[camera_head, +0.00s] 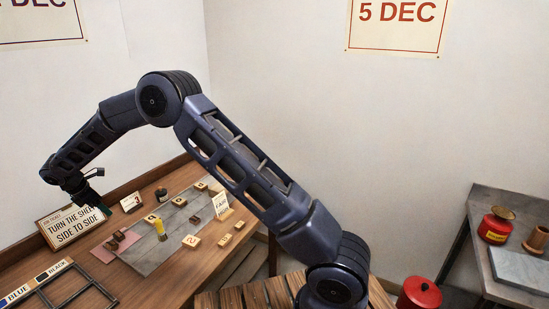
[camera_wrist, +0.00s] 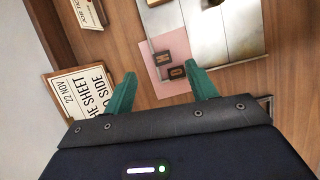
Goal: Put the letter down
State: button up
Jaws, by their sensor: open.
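My gripper (camera_head: 95,196) is at the left end of the wooden table, above its back edge. In the wrist view my gripper (camera_wrist: 162,84) is open, with green fingers apart and nothing seen between them. Two dark letter blocks (camera_wrist: 166,57) sit side by side on a pink sheet (camera_wrist: 158,84), beyond the fingertips and apart from them. In the head view the dark blocks (camera_head: 118,237) lie on the pink sheet (camera_head: 99,254) at the left of a grey slab (camera_head: 146,264). Pale wooden letter blocks (camera_head: 191,240) stand on and beside the slab. Which letter the task means cannot be told.
A "turn the sheet" sign (camera_head: 70,226) stands close by my gripper. A framed tray (camera_head: 66,291) lies front left. Bare wood shows between them.

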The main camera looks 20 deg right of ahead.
jog(key=w+d+r+m, duration=0.1)
jog(key=d+r+m, duration=0.2)
jog(key=d+r, duration=0.55)
jog(key=w+d+r+m+y, duration=0.1)
jog(key=w+d+r+m, duration=0.3)
jog(key=d, duration=0.8)
jog(key=s+d+r+m, duration=0.1)
jog(key=d+r+m, duration=0.1)
jog(key=d+r, duration=0.7)
jog(key=s+d+r+m, duration=0.2)
jog(key=s+d, duration=0.1)
jog(key=d, duration=0.3)
jog(key=s+d+r+m+y, duration=0.1)
jog(key=s+d+r+m, duration=0.1)
jog(key=d, duration=0.5)
jog(key=s+d+r+m, duration=0.2)
jog(key=s+d, duration=0.1)
jog(key=d, duration=0.3)
jog(key=s+d+f+m, duration=0.2)
jog(key=s+d+m, duration=0.3)
jog(key=s+d, duration=0.4)
jog(key=s+d+f+m+t+y, duration=0.1)
jog(key=s+d+f+m, duration=0.1)
jog(key=s+d+m, duration=0.4)
jog(key=s+d, duration=0.3)
jog(key=s, duration=0.3)
jog(key=shift+s+d, duration=0.2)
jog(key=shift+s, duration=0.1)
